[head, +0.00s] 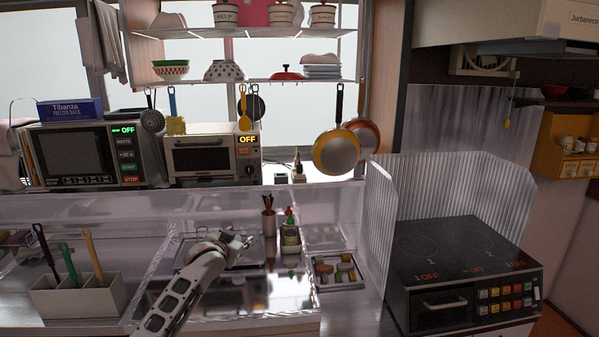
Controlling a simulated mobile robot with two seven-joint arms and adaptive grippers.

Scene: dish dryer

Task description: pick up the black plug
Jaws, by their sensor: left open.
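I cannot make out the black plug with certainty. A small dark upright shape (297,161) shows on the ledge below the window, right of the toaster oven, but it is too small to identify. My left gripper (246,240) is over the sink area, behind the middle of the counter, with its arm coming from the lower front. It is open and appears empty. It is left of the utensil cup and well below the ledge. My right gripper is not in view.
A dark utensil cup (269,222) and a bottle (290,236) stand right of my left gripper. A small tray (338,272) lies further right, by the stove (455,250). A microwave (75,155) and toaster oven (212,157) stand behind. Pans (336,152) hang above.

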